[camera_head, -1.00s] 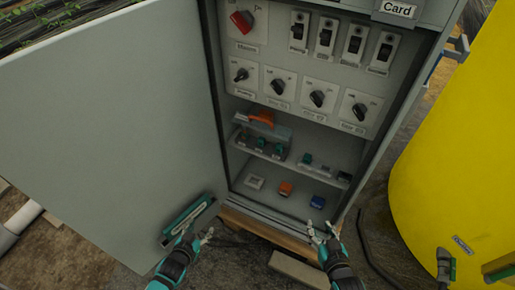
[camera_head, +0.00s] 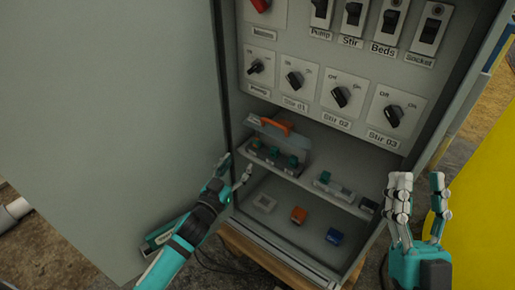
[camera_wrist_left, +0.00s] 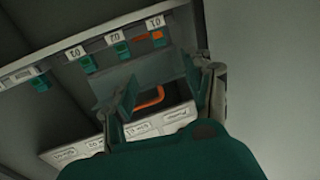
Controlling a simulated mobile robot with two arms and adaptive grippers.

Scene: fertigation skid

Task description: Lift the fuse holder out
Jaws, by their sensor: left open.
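Small green blocks that look like fuse holders (camera_head: 271,153) stand in a row on the shelf inside the open cabinet. They also show under number labels in the left wrist view (camera_wrist_left: 123,50). A clear cover (camera_head: 285,137) with an orange handle (camera_head: 277,124) is above and behind them; the handle also shows in the left wrist view (camera_wrist_left: 150,99). My left gripper (camera_head: 236,165) is open and empty at the cabinet's left opening, just left of the row. Its fingers (camera_wrist_left: 166,93) frame the cover in the left wrist view. My right gripper (camera_head: 419,185) is open and empty, right of the cabinet.
More small blocks (camera_head: 324,178) sit further right on the shelf. A white block (camera_head: 264,203), an orange block (camera_head: 298,214) and a blue block (camera_head: 334,236) lie on the cabinet floor. The switch panel (camera_head: 318,85) overhangs the shelf. The open door (camera_head: 110,100) bounds the left side.

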